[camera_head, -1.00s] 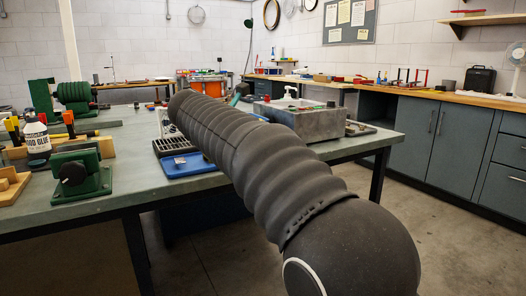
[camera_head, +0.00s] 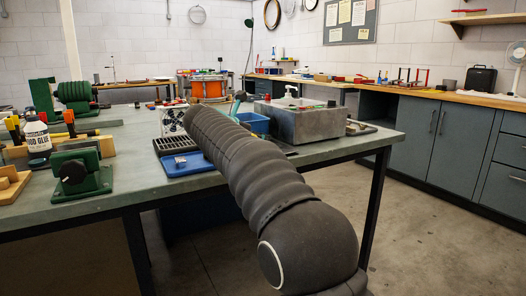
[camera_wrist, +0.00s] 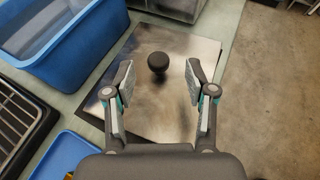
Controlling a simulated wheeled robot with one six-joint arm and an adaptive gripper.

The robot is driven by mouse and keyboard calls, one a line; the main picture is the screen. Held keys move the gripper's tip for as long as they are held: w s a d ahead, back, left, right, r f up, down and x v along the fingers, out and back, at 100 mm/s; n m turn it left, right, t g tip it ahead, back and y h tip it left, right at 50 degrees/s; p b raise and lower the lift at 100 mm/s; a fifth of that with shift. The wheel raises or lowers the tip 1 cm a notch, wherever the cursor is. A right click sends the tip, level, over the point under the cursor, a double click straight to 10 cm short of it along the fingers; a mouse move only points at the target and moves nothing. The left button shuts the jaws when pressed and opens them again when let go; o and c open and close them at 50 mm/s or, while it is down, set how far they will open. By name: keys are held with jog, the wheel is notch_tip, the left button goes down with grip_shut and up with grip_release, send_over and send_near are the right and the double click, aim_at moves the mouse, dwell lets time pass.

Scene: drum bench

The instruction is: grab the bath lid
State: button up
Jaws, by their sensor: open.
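The bath lid (camera_wrist: 155,112) is a flat, shiny metal plate with a round black knob (camera_wrist: 158,62) standing up from it. It lies on the bench in the wrist view. My gripper (camera_wrist: 159,76) is open above the lid, one finger to the left of the knob and one to the right, with clear gaps on both sides. I cannot tell how high the fingertips are above the plate. The grey metal bath (camera_head: 305,122) stands on the bench just behind.
A blue tub (camera_wrist: 62,40) sits close to the lid's upper left; it also shows in the head view (camera_head: 256,123). A black rack (camera_wrist: 18,125) and a blue tray (camera_wrist: 62,158) lie to the left. The bench edge and open floor (camera_wrist: 270,90) are on the right.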

jog(key=x, duration=0.5)
jog(key=shift+a+f, duration=0.15)
jog(key=shift+f, duration=0.05)
grip_shut()
